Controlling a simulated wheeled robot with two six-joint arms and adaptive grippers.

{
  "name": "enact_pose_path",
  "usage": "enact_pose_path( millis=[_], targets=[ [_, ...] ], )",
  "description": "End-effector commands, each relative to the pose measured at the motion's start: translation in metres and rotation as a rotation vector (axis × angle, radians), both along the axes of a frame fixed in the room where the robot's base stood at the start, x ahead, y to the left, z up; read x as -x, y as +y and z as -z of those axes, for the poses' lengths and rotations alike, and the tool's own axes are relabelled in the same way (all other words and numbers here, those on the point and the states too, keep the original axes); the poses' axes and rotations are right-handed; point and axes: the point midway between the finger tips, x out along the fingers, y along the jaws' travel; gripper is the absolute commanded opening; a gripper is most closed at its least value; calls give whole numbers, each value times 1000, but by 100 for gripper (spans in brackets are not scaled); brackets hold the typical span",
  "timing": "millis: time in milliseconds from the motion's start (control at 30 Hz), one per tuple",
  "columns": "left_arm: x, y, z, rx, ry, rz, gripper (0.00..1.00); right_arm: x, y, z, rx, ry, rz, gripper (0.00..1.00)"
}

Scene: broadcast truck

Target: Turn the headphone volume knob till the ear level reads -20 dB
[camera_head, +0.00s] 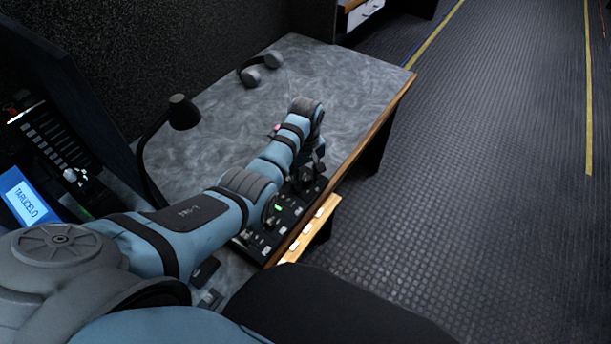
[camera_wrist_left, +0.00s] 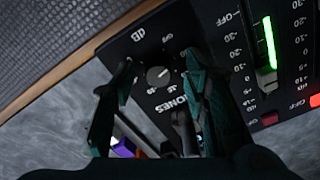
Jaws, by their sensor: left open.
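In the left wrist view a small round grey knob (camera_wrist_left: 158,76) with a pale pointer mark sits on a black control panel (camera_wrist_left: 160,35). Upside-down lettering beside it seems to read PHONES and dB. A lit green bar (camera_wrist_left: 268,42) stands beside printed dB scales to the right; which mark is its reading I cannot tell. My left gripper (camera_wrist_left: 157,80) is open, its dark fingers on either side of the knob; contact is not clear. In the head view the panel (camera_head: 254,249) lies under my left arm, the gripper (camera_head: 310,176) is over its far end, and the knob is hidden.
Headphones (camera_head: 260,69) lie at the back of the grey desk (camera_head: 345,75). A black lamp (camera_head: 183,111) and a blue-lit screen (camera_head: 26,196) stand to the left. The desk's wooden edge (camera_head: 388,112) runs beside the panel. The floor (camera_head: 480,200) to the right is clear.

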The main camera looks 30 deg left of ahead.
Motion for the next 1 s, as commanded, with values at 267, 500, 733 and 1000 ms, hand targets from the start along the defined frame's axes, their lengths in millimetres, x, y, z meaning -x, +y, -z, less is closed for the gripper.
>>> enact_pose_path(
  millis=[267,500,733,1000],
  targets=[
    [0,0,-1,0,0,0,2,2,0,0,0,4,0,0],
    [0,0,-1,-1,1,6,0,2,0,-1,0,4,0,0],
    [0,0,-2,0,3,67,0,2,0,-8,0,4,0,0],
    [0,0,-4,-1,2,248,0,2,-2,-24,2,3,-1,0]
  ],
)
